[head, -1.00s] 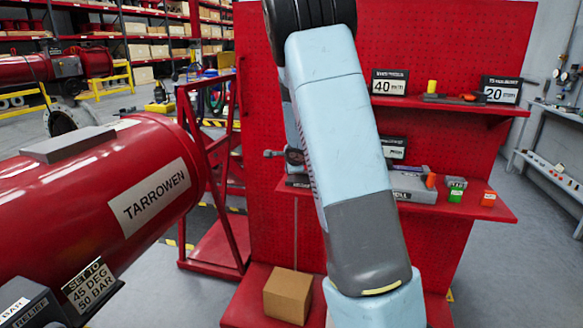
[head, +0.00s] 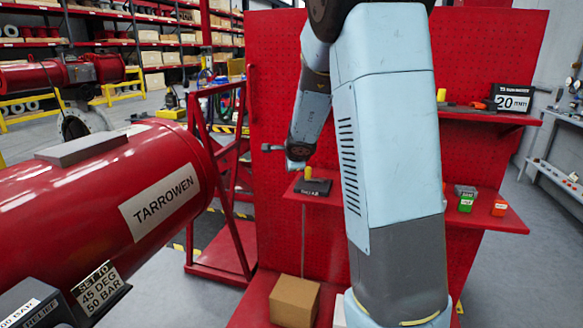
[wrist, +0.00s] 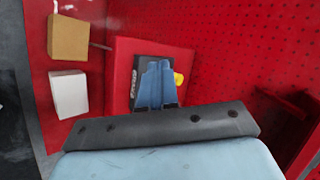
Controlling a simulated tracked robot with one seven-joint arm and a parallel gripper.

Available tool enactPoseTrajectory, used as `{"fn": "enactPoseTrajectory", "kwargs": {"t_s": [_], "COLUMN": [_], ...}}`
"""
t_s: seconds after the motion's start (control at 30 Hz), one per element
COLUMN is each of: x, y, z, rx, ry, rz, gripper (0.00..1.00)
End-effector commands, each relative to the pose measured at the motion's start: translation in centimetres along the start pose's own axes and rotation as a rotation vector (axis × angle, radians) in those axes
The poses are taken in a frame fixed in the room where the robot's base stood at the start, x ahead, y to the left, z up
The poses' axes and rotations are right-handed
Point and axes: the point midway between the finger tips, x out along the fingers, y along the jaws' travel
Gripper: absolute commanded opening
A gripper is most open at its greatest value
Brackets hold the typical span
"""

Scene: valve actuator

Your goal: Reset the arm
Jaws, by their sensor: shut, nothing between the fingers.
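My arm shows large at the centre right of the head view, light blue and grey, in front of the red pegboard. Its forward part reaches down over the left part of the red shelf. In the wrist view my gripper (wrist: 158,68) has its blue fingers together with nothing between them. The fingers are over a black sign (wrist: 139,78) on the shelf, with a yellow piece (wrist: 179,79) beside them. The same sign (head: 313,187) and yellow piece (head: 308,173) show in the head view. I cannot tell the finger height above the sign.
A large red TARROWEN cylinder (head: 100,185) fills the left. The pegboard (head: 280,70) carries red shelves (head: 490,212) with small blocks. A cardboard box (head: 294,300) stands on the red base below; a white box (wrist: 69,93) is next to it in the wrist view.

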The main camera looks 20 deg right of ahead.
Motion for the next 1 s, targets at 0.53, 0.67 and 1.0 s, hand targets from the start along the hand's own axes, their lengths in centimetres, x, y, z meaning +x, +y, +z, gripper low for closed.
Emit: {"fn": "enactPoseTrajectory", "kwargs": {"t_s": [0.53,0.67,1.0], "x": [-4.1,-8.5,-20.4], "y": [-1.3,-1.7,1.7], "z": [2.1,4.2,8.5], "rx": [-0.127,-0.277,-0.713], "ry": [-0.108,-0.215,-0.432], "rz": [-0.059,-0.108,-0.171], "gripper": [0.0,0.0,0.0]}}
